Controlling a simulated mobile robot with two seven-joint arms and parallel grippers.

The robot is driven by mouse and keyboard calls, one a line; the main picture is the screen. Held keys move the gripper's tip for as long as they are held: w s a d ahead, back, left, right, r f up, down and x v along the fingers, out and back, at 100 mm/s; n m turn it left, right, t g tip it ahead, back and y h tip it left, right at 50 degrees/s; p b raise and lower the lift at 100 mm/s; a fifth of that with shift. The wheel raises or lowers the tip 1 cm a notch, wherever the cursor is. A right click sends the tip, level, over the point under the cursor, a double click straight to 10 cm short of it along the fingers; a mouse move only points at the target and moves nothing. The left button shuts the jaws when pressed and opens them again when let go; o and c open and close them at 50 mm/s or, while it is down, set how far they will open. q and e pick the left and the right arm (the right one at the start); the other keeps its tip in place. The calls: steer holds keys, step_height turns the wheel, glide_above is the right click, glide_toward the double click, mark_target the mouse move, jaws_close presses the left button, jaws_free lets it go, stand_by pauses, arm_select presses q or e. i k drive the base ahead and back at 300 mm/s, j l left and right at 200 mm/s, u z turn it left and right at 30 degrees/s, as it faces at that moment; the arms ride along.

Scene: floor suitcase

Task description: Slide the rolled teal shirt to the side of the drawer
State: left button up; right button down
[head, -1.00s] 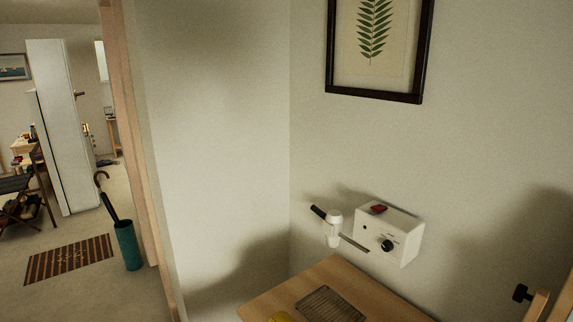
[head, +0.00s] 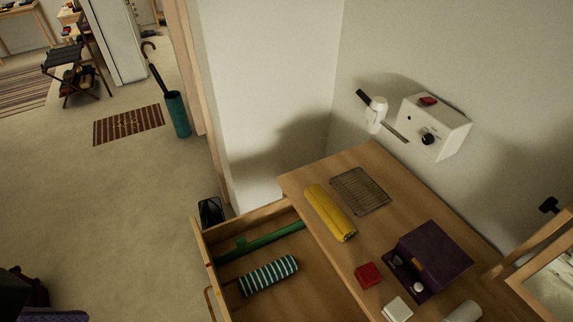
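A rolled teal shirt with white stripes (head: 268,275) lies in the open wooden drawer (head: 202,243), slanting across its floor near the middle. A long green object (head: 262,242) lies behind it in the drawer, along the far side, apart from the shirt. The drawer's near end is cut off by the bottom of the picture. Neither of my grippers shows in the head view.
The dresser top (head: 345,258) holds a yellow roll (head: 330,212), a wire rack (head: 360,191), a red box (head: 368,274), a purple box (head: 435,252) and a white block (head: 397,309). Dark items lie on the floor at lower left.

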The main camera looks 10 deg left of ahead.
mark_target(249, 284)
steer(key=i+j, duration=0.3)
steer(key=j, duration=0.15)
steer(key=i+j, duration=0.25)
steer(key=j, duration=0.25)
